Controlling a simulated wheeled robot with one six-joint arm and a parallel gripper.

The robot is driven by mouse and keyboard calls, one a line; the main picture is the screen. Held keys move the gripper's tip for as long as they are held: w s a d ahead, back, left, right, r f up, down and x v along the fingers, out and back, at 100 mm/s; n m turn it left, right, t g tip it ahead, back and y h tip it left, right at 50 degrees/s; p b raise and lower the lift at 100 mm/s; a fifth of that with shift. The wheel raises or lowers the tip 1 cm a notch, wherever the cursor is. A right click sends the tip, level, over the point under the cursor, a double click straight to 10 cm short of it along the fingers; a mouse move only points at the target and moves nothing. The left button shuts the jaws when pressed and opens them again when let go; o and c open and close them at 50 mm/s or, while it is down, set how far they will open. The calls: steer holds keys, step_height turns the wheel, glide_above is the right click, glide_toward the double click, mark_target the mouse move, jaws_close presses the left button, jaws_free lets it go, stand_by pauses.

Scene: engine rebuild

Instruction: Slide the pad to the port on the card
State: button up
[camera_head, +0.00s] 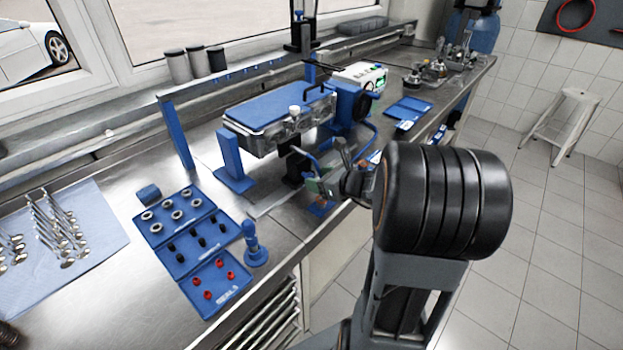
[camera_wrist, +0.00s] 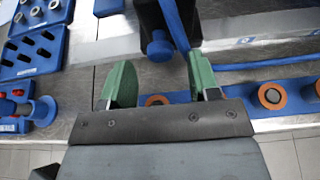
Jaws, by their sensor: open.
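A blue strip (camera_wrist: 245,102) lies along the bench's front edge in the wrist view; I take it for the card. It bears several orange rings. Another ring (camera_wrist: 157,100) shows between my fingers, partly hidden by the gripper body. I cannot tell which part is the pad and which the port. My gripper (camera_wrist: 160,80) is open, with green fingertips apart and nothing seen held. In the head view, my gripper (camera_head: 320,183) is above the bench's front edge.
A black block with a blue round end (camera_wrist: 160,47) and a blue hose (camera_wrist: 176,25) stand just beyond my fingers. An engine part on blue supports (camera_head: 280,115) is behind. Blue trays (camera_head: 185,235) and a blue upright tool (camera_head: 254,246) stand to the left.

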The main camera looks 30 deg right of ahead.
mark_target(302, 171)
steer(key=shift+x, duration=1.65)
jaws_close()
